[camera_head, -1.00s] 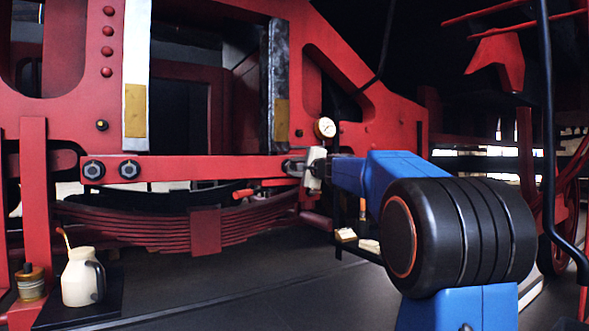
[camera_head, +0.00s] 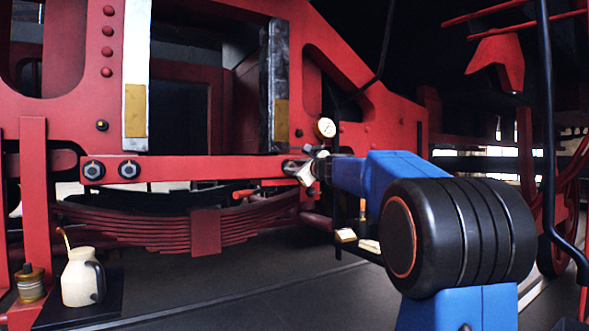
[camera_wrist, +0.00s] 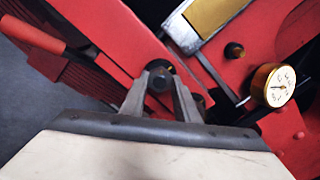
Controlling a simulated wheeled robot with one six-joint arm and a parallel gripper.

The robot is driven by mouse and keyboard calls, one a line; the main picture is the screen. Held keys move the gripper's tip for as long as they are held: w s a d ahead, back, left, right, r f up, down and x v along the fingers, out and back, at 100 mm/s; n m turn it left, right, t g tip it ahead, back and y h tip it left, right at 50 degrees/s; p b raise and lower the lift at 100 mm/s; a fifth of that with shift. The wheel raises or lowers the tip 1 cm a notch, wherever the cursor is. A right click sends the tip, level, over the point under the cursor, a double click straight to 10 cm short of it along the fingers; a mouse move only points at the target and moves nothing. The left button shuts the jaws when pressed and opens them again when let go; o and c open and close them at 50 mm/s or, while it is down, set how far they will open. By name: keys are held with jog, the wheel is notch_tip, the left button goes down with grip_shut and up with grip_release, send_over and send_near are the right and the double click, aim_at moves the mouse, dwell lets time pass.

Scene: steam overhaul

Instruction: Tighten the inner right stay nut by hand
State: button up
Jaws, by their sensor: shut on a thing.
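The flat red stay (camera_head: 210,169) runs level across the red frame in the head view. Two dark hex nuts (camera_head: 111,170) sit on its left end. My gripper (camera_head: 290,167) is at the stay's right end, its pale body tilted. In the wrist view my gripper (camera_wrist: 160,97) has its two grey fingers shut on either side of a dark stay nut (camera_wrist: 159,77) on the red bar.
A round gauge (camera_head: 325,128) is close above my gripper, also in the wrist view (camera_wrist: 273,85). A red-handled lever (camera_head: 245,193) and leaf spring (camera_head: 160,228) lie below the stay. A cream jug (camera_head: 80,277) stands at lower left. The floor in front is clear.

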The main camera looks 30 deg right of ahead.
jog(key=shift+f, duration=0.15)
dwell(0.3)
jog(key=o, duration=1)
jog(key=shift+o, duration=0.2)
jog(key=s, duration=1.7)
jog(key=shift+s+d, duration=0.2)
jog(key=shift+d, duration=0.15)
